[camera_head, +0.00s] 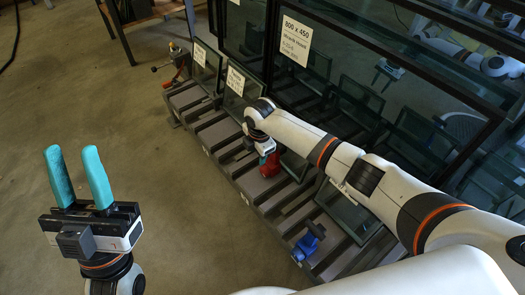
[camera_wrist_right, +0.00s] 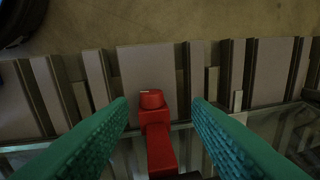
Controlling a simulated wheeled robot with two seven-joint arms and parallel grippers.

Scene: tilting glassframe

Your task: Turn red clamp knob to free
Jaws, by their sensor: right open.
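The red clamp (camera_head: 270,164) sits at the front of the slatted rack, partly hidden under my right wrist in the head view. My right gripper (camera_wrist_right: 158,104) is open, one teal finger on each side of the clamp, with visible gaps and no contact seen. In the head view its fingers are mostly hidden. My left gripper (camera_head: 73,152) is open and empty over the floor at the left, fingers up.
The slatted rack (camera_head: 236,165) holds dark-framed glass panes (camera_head: 350,65), some with white labels. A blue clamp (camera_head: 308,243) sits at its front right, and another clamp (camera_head: 178,62) at its far left end. Bare floor (camera_head: 150,130) lies left of the rack.

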